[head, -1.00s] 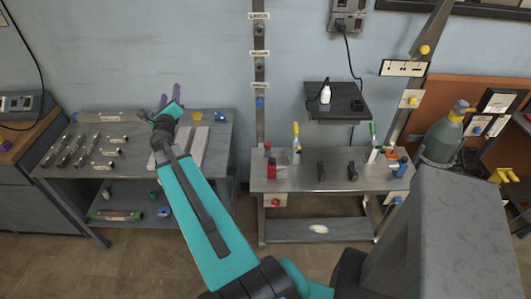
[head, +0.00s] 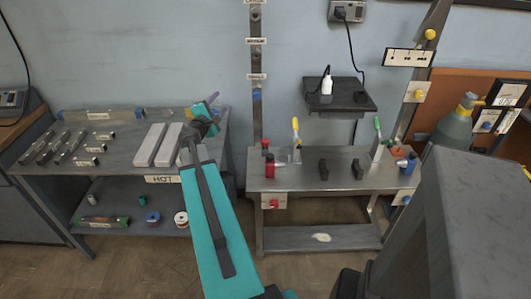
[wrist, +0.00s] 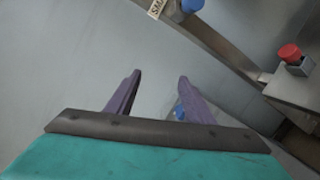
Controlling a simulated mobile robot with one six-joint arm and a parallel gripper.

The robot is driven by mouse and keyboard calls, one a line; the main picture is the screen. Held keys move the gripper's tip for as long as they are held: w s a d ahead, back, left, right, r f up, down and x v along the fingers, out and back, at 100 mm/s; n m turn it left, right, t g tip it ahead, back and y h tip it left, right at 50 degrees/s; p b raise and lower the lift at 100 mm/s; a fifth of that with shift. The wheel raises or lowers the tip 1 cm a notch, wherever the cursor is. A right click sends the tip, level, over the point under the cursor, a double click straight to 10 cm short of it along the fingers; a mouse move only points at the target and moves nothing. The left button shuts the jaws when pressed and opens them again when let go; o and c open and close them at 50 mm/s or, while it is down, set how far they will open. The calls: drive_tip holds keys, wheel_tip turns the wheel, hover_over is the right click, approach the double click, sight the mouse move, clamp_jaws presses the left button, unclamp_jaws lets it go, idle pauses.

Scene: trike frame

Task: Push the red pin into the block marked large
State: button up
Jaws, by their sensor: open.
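My gripper (head: 213,98) is open and empty, above the right end of the left bench and left of the steel post. In the wrist view its two purple fingers (wrist: 159,78) stand apart with nothing between them. A red pin (head: 274,204) sticks out of a pale plate at the front left of the middle bench. A red knob (wrist: 289,53) on a grey block shows at the right of the wrist view; I cannot tell if it is the same pin. The post carries labels; the top one (head: 256,2) is cut off by the picture edge, so the large block is only partly visible.
The medium label (head: 256,41) and small label (head: 257,77) sit lower on the post, with a blue pin (head: 257,95) below. A red cylinder (head: 269,163) and upright clamps stand on the middle bench (head: 345,178). A black shelf (head: 325,103) hangs behind. Pale bars lie on the left bench.

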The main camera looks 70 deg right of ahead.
sight(263, 142)
drive_tip(key=s+d+f+m+g+y+b, duration=0.1)
drive_tip(key=s+d+f+m+b, duration=0.1)
drive_tip(key=s+f+m+b, duration=0.3)
drive_tip(key=s+d+f+m+g+y+b, duration=0.1)
drive_tip(key=s+f+m+b, duration=0.3)
drive_tip(key=f+m, duration=0.4)
drive_tip(key=s+d+f+m+g+y+b, duration=0.1)
drive_tip(key=s+d+f+m+b, duration=0.3)
drive_tip(key=m, duration=0.8)
drive_tip(key=shift+s+f+g+y+b, duration=0.3)
drive_tip(key=shift+s+f+g+b, duration=0.65)
drive_tip(key=shift+f, duration=0.3)
drive_tip(key=shift+s+a+f+m, duration=0.15)
drive_tip(key=shift+s+f+m, duration=0.1)
drive_tip(key=shift+f+m, duration=0.35)
drive_tip(key=shift+r, duration=0.2)
drive_tip(key=shift+x, duration=1.15)
drive_tip(key=shift+x, duration=2.6)
